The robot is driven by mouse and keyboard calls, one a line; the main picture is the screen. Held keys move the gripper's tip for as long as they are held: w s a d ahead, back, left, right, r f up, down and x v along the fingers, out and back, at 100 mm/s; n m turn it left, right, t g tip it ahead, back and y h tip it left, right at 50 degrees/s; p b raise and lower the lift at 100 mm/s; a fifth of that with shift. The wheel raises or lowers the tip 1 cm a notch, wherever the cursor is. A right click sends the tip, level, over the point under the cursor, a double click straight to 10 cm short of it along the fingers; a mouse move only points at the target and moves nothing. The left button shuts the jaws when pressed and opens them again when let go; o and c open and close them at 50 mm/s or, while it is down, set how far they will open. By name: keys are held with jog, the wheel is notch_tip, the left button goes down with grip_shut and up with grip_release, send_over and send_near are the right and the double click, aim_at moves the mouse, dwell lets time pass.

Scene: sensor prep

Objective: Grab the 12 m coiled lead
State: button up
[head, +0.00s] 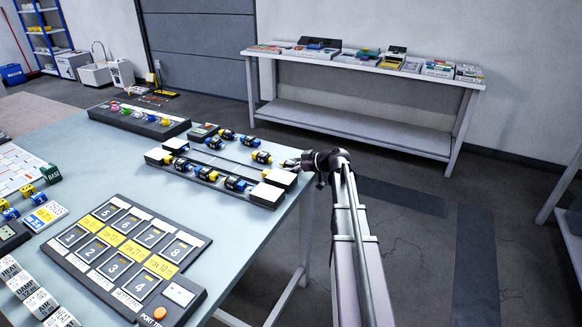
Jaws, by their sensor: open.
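Several small coiled leads, dark with blue or yellow ends, lie on and beside a long double rack with white end blocks (280,178). One with yellow ends (262,157) is nearest my gripper; one with blue ends (236,184) sits in the front row. Their length marks are too small to read, so I cannot tell which is the 12 m lead. My gripper (291,163) is open at the table's right edge, pointing left, just right of the yellow-ended lead. It appears empty and apart from the leads, though its fingers are small in view.
A panel with numbered slots (125,255) and yellow labels fills the table's front. Labelled white blocks (35,297) stand at the front left. A dark rack of coloured parts (135,120) is at the back. A shelf table (360,115) stands behind, with open floor between.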

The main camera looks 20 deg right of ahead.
aim_at(291, 162)
jog(key=shift+c, duration=0.2)
jog(key=c, duration=1.2)
jog(key=shift+r, duration=0.15)
jog(key=shift+c, duration=0.2)
notch_tip(291, 162, up, 3)
jog(key=p, duration=0.3)
jog(key=shift+r+p, duration=0.2)
jog(key=shift+p, duration=0.1)
jog(key=s+a, duration=0.1)
jog(key=s, duration=0.7)
jog(key=s+a+r+p, duration=0.1)
jog(key=s+a, duration=0.1)
jog(key=s, duration=0.5)
jog(key=shift+s+a+r, duration=0.15)
jog(key=shift+s+a, duration=0.1)
jog(key=shift+s, duration=0.1)
jog(key=shift+r, duration=0.1)
